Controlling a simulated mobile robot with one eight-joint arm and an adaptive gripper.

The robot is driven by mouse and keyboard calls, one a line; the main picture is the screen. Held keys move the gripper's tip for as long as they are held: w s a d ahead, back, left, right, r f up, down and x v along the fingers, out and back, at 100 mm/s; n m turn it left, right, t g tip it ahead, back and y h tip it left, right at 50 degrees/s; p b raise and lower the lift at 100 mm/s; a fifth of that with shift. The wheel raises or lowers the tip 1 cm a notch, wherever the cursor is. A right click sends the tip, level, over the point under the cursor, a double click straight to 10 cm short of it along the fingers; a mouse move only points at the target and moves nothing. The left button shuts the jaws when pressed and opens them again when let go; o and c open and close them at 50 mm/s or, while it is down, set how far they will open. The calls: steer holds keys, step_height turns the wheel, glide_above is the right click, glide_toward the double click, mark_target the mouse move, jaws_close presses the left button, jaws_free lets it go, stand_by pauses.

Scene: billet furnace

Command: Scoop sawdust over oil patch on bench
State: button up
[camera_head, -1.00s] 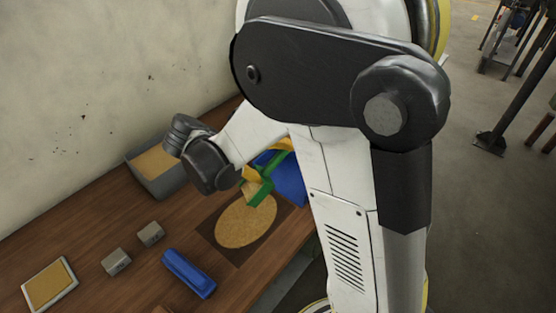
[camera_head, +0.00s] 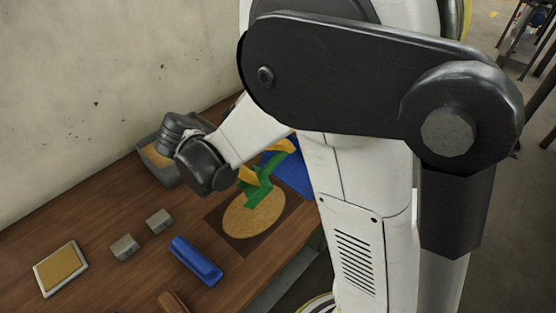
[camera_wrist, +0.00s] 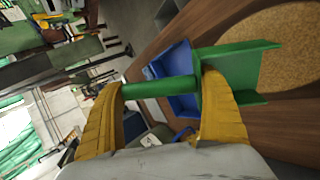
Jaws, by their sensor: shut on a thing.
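My gripper (camera_head: 266,164) is shut on the handle of a green scoop (camera_head: 258,193); in the wrist view its yellow fingers (camera_wrist: 163,86) lie either side of the handle. The green scoop (camera_wrist: 238,66) is tilted, and no sawdust shows on the part I can see. A tan round spread of sawdust (camera_head: 252,217) lies on a dark square patch (camera_head: 244,245) on the wooden bench. The scoop's tip is over the far edge of this sawdust; I cannot tell whether it touches. A grey box (camera_head: 172,176) of sawdust stands by the wall, partly hidden by my arm.
A blue bin (camera_head: 296,176) sits beyond the scoop, partly hidden. On the bench are a blue bar-shaped item (camera_head: 196,261), two small grey blocks (camera_head: 125,247) and a pale tray (camera_head: 45,281) with a tan pad. A brown item (camera_head: 172,302) lies at the bottom edge.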

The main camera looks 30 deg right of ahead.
mark_target(266, 180)
steer(key=shift+s+a, duration=0.3)
steer(key=shift+a, duration=0.45)
steer(key=shift+s+a, duration=0.25)
steer(key=shift+a, duration=0.5)
steer(key=shift+d, duration=0.1)
steer(key=d+f+y+p, duration=0.2)
steer(key=d+f+y, duration=0.2)
steer(key=y, duration=0.4)
steer(key=shift+s+d+f+t, duration=0.25)
steer(key=shift+d+f+t, duration=0.05)
steer(key=shift+d, duration=0.25)
stand_by(0.5)
steer(key=shift+n, duration=0.5)
steer(key=w+a+f+b, duration=0.1)
steer(key=w+a+f, duration=0.1)
steer(key=w+a+f+b, duration=0.2)
steer(key=f, duration=0.1)
steer(key=w+a+f+b, duration=0.2)
steer(key=f, duration=0.1)
steer(key=shift+w+a+f, duration=0.15)
steer(key=shift+a+f, duration=0.05)
steer(key=shift+f, duration=0.05)
steer(key=shift+w+a, duration=0.15)
steer(key=shift+a, duration=0.05)
